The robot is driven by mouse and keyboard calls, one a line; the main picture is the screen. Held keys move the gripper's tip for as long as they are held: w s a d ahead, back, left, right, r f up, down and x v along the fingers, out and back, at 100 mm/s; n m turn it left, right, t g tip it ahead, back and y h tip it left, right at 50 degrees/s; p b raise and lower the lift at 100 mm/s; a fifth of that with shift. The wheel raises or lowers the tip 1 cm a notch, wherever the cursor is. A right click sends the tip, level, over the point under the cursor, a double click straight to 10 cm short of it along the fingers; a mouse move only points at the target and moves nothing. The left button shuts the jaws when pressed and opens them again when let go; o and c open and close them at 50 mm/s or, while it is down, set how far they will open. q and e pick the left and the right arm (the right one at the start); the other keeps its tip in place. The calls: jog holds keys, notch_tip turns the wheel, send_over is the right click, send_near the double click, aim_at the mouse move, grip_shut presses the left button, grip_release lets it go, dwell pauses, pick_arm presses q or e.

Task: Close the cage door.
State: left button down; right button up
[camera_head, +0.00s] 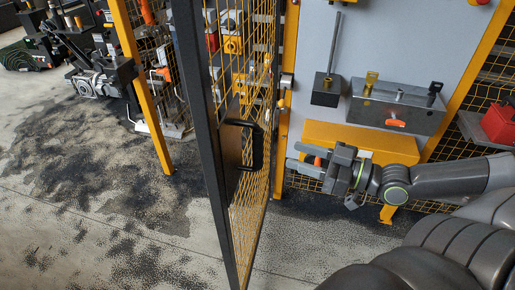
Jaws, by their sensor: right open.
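The cage door (205,140) has a dark frame and yellow mesh. It stands open, swung out toward me, its edge running down the middle of the picture. A black handle (256,146) sits on its mesh side. My right gripper (300,159) is open and empty, with its two fingers pointing left toward the handle. A gap shows between the fingertips and the handle in the picture, and I cannot tell the depth between them. My left gripper is not in view.
Yellow posts (148,100) frame the cage. A grey panel (385,45) with a metal box (397,105) and a yellow ledge (365,143) stands behind my right arm. Machinery (95,75) fills the upper left. The stained floor (90,190) at the left is clear.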

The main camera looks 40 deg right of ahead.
aim_at(258, 144)
jog(key=shift+p+x, duration=0.6)
jog(key=shift+x, duration=4.7)
jog(key=shift+a+r, duration=0.1)
grip_shut()
